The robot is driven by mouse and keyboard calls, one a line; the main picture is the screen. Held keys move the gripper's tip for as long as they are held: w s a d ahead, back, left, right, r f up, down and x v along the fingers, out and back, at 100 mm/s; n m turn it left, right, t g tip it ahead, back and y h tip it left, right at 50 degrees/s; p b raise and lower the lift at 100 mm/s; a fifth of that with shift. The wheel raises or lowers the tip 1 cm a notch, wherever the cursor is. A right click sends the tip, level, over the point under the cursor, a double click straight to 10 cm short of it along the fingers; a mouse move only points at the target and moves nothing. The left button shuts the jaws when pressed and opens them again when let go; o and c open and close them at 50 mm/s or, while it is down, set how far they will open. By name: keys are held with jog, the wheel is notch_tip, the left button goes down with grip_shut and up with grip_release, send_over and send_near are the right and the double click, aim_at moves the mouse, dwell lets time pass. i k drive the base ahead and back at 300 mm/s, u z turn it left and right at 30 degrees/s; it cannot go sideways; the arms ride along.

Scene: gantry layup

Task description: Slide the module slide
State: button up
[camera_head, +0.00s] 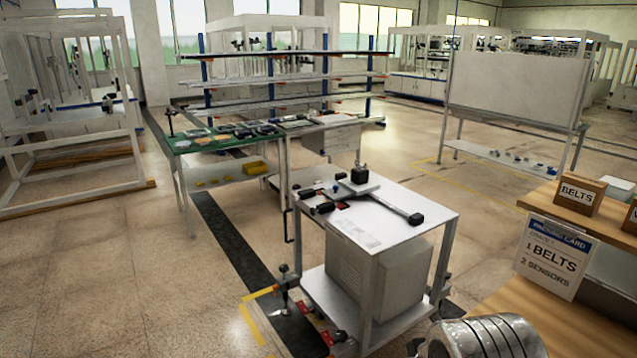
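A long light-grey bar with black ends, which looks like the module slide (393,207), lies on the white top of a cart (370,232). A flat grey plate (358,186) sits across the bar near its far end, with a black block (360,174) upright on it. Whether the plate is a carriage on the bar cannot be told at this size. My gripper is not in view, and nothing is seen touching the bar.
A green-topped bench (205,158) with parts stands behind the cart. At right, a wooden-topped table (490,312) holds a BELTS box (580,194) and a packing card (556,258). A ribbed grey cylinder (490,338) fills the bottom right. Open floor (110,270) lies left.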

aim_at(360, 184)
jog(key=u, duration=0.45)
jog(key=i, duration=0.7)
jog(key=u, duration=0.6)
jog(key=i, duration=2.2)
jog(key=z, duration=0.95)
jog(key=i, duration=0.8)
jog(key=z, duration=0.45)
